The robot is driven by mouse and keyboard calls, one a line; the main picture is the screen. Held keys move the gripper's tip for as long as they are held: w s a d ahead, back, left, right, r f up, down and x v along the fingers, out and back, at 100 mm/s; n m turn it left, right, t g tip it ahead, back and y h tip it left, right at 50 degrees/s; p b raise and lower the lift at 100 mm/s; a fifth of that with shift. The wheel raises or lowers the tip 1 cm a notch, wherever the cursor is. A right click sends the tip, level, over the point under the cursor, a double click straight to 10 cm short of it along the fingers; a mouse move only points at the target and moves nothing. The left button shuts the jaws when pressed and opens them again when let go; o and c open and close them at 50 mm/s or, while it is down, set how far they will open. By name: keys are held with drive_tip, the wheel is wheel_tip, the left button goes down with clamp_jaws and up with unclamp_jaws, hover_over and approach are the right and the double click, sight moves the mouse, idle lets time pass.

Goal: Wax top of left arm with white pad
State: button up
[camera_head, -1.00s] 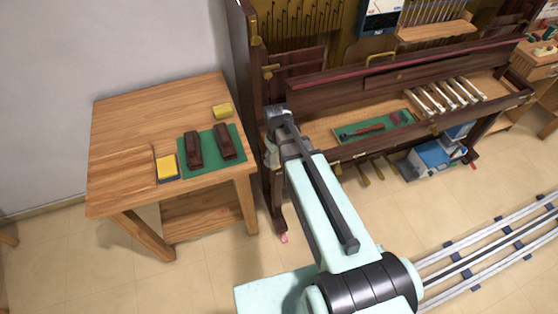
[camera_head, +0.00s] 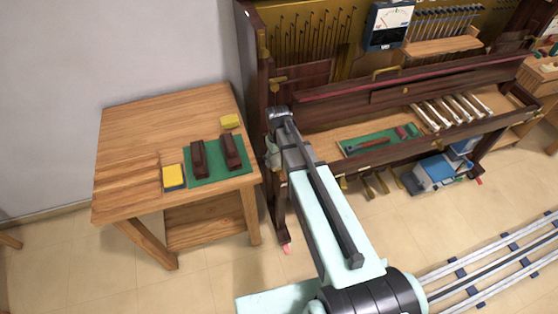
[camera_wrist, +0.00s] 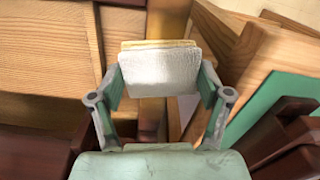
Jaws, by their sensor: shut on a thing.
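My gripper (camera_wrist: 160,92) is shut on the white pad (camera_wrist: 160,70), one finger on each side. The pad's broad pale face shows in the wrist view, with a thin tan layer along its top edge. The dark wooden piano (camera_head: 405,92) stands in the head view. My arm reaches its left end, where my gripper is mostly hidden behind my own wrist. The piano's left arm is largely covered there, and I cannot tell whether the pad touches it.
A wooden table (camera_head: 130,125) stands left of the piano. It holds a green mat (camera_head: 212,178), two dark brown blocks (camera_head: 198,160), a yellow block (camera_head: 229,121) and a yellow-and-blue block (camera_head: 173,177). Another green mat with tools (camera_head: 368,143) lies in the piano. Rails (camera_head: 500,255) run along the floor.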

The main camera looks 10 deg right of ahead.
drive_tip(key=shift+w+a, duration=0.15)
drive_tip(key=shift+w, duration=1.7)
drive_tip(key=shift+w+a, duration=0.15)
drive_tip(key=shift+w, duration=1.7)
drive_tip(key=shift+w+a, duration=0.15)
drive_tip(key=shift+w, duration=1.7)
drive_tip(key=shift+s, duration=0.1)
drive_tip(key=shift+s+d+f, duration=0.1)
drive_tip(key=shift+s+f, duration=0.1)
drive_tip(key=shift+s, duration=0.4)
drive_tip(key=shift+s+d+f, duration=0.1)
drive_tip(key=shift+s, duration=1.5)
drive_tip(key=shift+c, duration=0.9)
drive_tip(key=shift+s+d+r+b, duration=0.15)
drive_tip(key=shift+s+b, duration=0.05)
drive_tip(key=shift+s, duration=1.6)
drive_tip(key=shift+s+d+r+b, duration=0.1)
drive_tip(key=shift+s+b, duration=0.05)
drive_tip(key=shift+s, duration=1.6)
drive_tip(key=shift+s+d+f+b, duration=0.15)
drive_tip(key=shift+s+b, duration=0.15)
drive_tip(key=shift+s, duration=1.6)
drive_tip(key=shift+s+d+f+b, duration=0.15)
drive_tip(key=shift+s+b, duration=0.1)
drive_tip(key=shift+s, duration=1.65)
drive_tip(key=shift+r, duration=0.2)
drive_tip(key=shift+r+p, duration=2.05)
drive_tip(key=shift+r, duration=0.9)
